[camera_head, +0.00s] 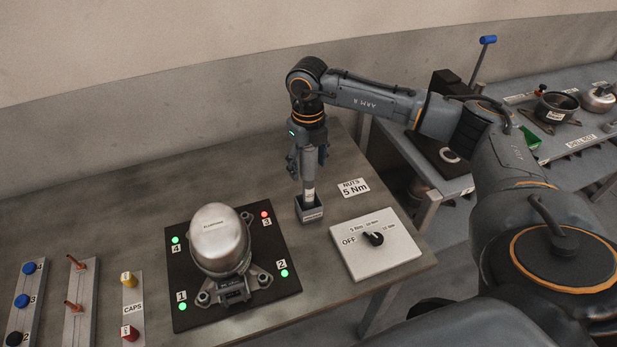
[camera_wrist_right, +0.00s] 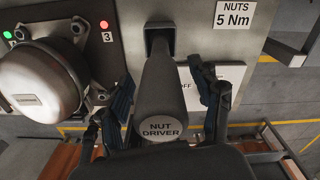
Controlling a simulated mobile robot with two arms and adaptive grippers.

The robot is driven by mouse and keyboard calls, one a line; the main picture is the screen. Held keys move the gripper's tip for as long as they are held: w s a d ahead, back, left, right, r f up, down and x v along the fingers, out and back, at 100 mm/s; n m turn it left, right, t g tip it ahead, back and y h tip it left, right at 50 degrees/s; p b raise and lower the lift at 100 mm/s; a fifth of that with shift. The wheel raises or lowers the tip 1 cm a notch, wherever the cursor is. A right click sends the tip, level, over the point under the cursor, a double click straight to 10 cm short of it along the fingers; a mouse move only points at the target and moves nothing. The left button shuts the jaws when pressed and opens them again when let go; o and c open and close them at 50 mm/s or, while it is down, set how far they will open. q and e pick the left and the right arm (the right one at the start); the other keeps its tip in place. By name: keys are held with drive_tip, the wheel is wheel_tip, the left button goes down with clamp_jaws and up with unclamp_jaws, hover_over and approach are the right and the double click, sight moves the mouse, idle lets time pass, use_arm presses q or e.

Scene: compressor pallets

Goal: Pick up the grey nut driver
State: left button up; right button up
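The grey nut driver (camera_wrist_right: 162,90) stands upright in a small dark square holder (camera_head: 309,211) on the workbench. Its round end, labelled "NUT DRIVER", faces the wrist camera. In the head view only a short lower part of the driver (camera_head: 308,195) shows below the gripper. My right gripper (camera_head: 307,172) points down over the driver from above. In the wrist view, its dark fingers (camera_wrist_right: 168,90) stand on both sides of the driver, with a gap visible at the right finger. The gripper looks open around the driver. My left gripper is not in view.
A silver compressor (camera_head: 220,240) sits on a black plate (camera_head: 188,318) left of the holder. A white dial panel (camera_head: 390,257) lies to the right, below the "NUTS 5 Nm" label (camera_head: 353,188). Cap and bolt strips (camera_head: 133,290) lie at the left. A second bench (camera_head: 590,143) is at right.

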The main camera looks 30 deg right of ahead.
clamp_jaws()
drive_tip(key=shift+r, duration=0.1)
